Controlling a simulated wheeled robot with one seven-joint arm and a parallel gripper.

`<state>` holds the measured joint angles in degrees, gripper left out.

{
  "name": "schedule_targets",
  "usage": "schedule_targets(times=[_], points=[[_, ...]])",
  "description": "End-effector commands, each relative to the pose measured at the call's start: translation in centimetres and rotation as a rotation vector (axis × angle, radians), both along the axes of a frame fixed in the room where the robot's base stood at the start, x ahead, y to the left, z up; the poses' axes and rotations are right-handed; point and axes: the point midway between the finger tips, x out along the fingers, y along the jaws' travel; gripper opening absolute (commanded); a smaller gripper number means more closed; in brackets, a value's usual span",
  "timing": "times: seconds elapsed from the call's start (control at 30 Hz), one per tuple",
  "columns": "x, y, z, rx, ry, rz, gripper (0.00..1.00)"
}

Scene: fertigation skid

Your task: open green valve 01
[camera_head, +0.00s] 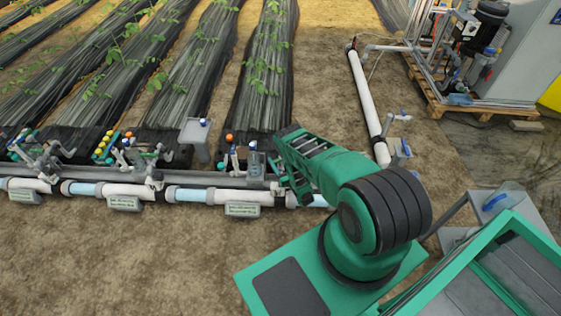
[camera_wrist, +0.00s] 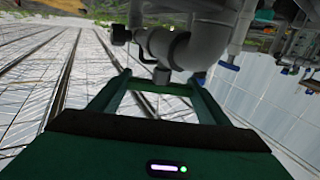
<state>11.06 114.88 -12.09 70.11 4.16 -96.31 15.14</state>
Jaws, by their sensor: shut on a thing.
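My gripper (camera_head: 277,172) is at the right end of the pipe manifold (camera_head: 235,184) in the head view. In the wrist view its two green fingers (camera_wrist: 158,82) reach up to a grey pipe fitting (camera_wrist: 181,46) and are shut on a part of it. The exact contact is hard to see. No green handle shows clearly at the fingers, and the gripper and arm hide part of this manifold end in the head view. Small green parts (camera_head: 27,133) show at the far left manifold group. I cannot read which valve is 01.
An orange-topped fitting (camera_head: 229,138) and a grey bin (camera_head: 196,139) stand left of my gripper. Grey label boxes (camera_head: 242,209) hang on the white pipe. A long white pipe (camera_head: 366,93) runs behind on the right. The soil in front is clear.

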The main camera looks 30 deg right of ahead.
Motion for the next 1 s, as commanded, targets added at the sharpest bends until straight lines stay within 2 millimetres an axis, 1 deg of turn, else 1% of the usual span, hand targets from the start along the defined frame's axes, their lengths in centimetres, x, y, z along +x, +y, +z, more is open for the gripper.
schedule_targets(times=[0.2,0.53,0.57,0.6,0.63,0.9,1.0], points=[[0.0,0.05,-0.01,0.0,0.0,0.029,0.48],[-0.03,0.03,-0.02,0.001,-0.001,0.029,0.48],[-0.03,0.03,-0.02,0.001,-0.001,0.029,0.75],[-0.03,0.03,-0.02,0.001,-0.001,0.029,0.85],[-0.03,0.02,-0.02,0.001,-0.001,0.029,0.89],[-0.07,-0.02,-0.02,0.001,0.0,0.028,0.89],[-0.49,-0.13,-0.04,0.001,0.0,0.027,0.89]])
